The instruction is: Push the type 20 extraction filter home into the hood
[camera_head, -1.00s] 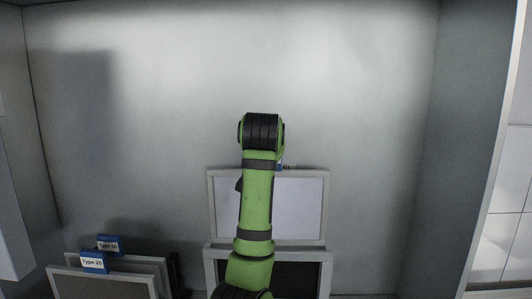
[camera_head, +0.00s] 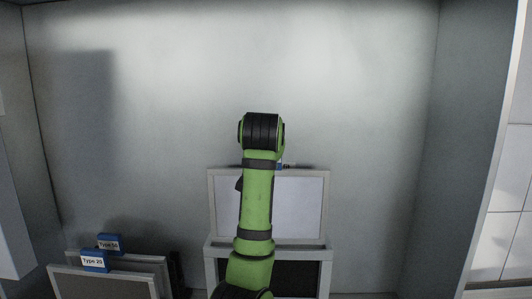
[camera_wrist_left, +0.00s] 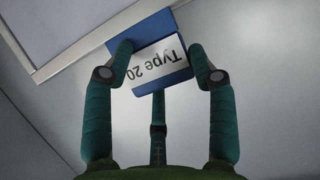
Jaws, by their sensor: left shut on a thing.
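The type 20 extraction filter (camera_head: 300,205) is a pale panel in a grey frame, standing upright behind my arm in the head view. Its lower edge meets the top of the grey-framed hood (camera_head: 327,270), which has a dark front. I cannot tell how deep it sits. In the left wrist view, my left gripper (camera_wrist_left: 161,60) is shut on the filter's blue tab (camera_wrist_left: 178,77), which reads "Type 20". Part of the filter's panel (camera_wrist_left: 60,25) shows at upper left there. My arm hides the gripper and much of the filter in the head view. My right gripper is out of view.
At the lower left stand other framed filters, one with a blue "Type 20" tag (camera_head: 94,261) and one behind it with a blue "Type 50" tag (camera_head: 109,244). A grey wall (camera_head: 350,90) rises close behind. The space right of the hood is clear.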

